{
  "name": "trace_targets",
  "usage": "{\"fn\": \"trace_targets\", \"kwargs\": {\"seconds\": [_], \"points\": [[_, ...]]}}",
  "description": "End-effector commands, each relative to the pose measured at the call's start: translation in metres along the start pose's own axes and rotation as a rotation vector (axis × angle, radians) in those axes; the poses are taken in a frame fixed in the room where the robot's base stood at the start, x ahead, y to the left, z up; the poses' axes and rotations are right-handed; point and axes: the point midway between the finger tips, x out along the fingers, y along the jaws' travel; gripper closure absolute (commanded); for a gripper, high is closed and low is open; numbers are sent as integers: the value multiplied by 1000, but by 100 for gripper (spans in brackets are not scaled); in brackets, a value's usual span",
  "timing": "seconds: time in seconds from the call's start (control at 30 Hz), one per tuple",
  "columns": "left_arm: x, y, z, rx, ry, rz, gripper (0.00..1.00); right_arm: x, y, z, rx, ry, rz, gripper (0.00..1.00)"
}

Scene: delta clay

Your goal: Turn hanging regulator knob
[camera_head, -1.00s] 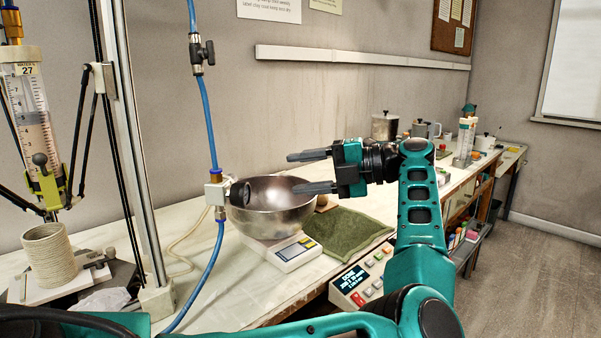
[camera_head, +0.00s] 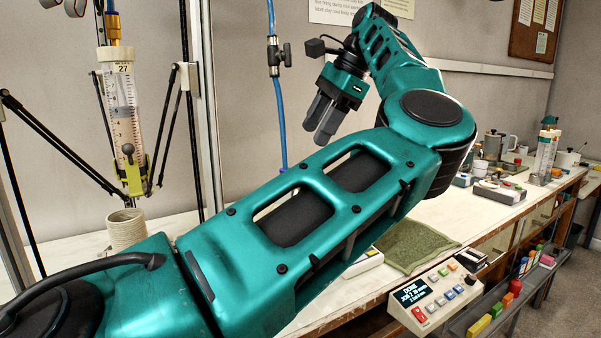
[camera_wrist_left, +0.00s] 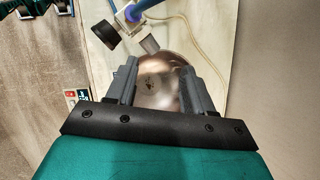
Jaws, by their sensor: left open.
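The regulator hangs on a blue hose (camera_head: 280,125). In the head view its body is hidden behind my left arm. My right gripper is out of view.
A metal bowl (camera_wrist_left: 163,90) lies below the fingers. A black-handled valve (camera_head: 280,54) sits higher on the hose. A green cloth (camera_head: 415,243) and a button box (camera_head: 432,297) are on the bench to the right. A syringe printer (camera_head: 124,115) stands left.

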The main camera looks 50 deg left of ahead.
Motion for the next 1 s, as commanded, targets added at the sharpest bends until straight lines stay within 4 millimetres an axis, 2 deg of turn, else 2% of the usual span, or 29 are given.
{"fn": "trace_targets", "kwargs": {"seconds": [0.1, 0.23, 0.4, 0.53, 0.67, 1.0], "points": [[-7, -9, 12, -283, 108, 91, 48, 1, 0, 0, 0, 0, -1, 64], [-13, -15, 21, -531, 180, 192, 48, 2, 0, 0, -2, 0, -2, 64], [-18, -18, 28, -713, 220, 279, 48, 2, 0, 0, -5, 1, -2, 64], [-16, -18, 27, -754, 227, 301, 48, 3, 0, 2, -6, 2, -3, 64], [0, -14, 22, -756, 224, 301, 48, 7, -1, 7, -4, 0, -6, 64], [64, -1, 1, -754, 223, 299, 48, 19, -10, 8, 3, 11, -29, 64]]}}
